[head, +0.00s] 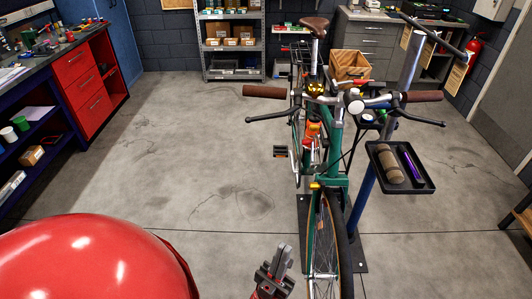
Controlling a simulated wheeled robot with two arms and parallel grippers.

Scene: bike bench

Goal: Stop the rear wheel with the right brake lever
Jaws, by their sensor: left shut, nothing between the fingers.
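A green bike (336,150) stands with its front wheel (322,250) towards me. A brown grip (264,91) and a black brake lever (270,117) are at the picture-left end of the handlebar. Another brown grip (424,96) and black lever (422,120) are at the picture-right end. The rear wheel is mostly hidden behind the frame, and I cannot tell whether it turns. My left gripper (282,259) is shut and empty, low in the picture, left of the front wheel and well apart from both levers. My right gripper is not in view.
A work stand with a blue post (364,195) holds a black tray (404,187) beside the bike. A workbench with red drawers (89,95) is at the left. Metal shelves (234,47) stand at the back. The floor left of the bike is clear.

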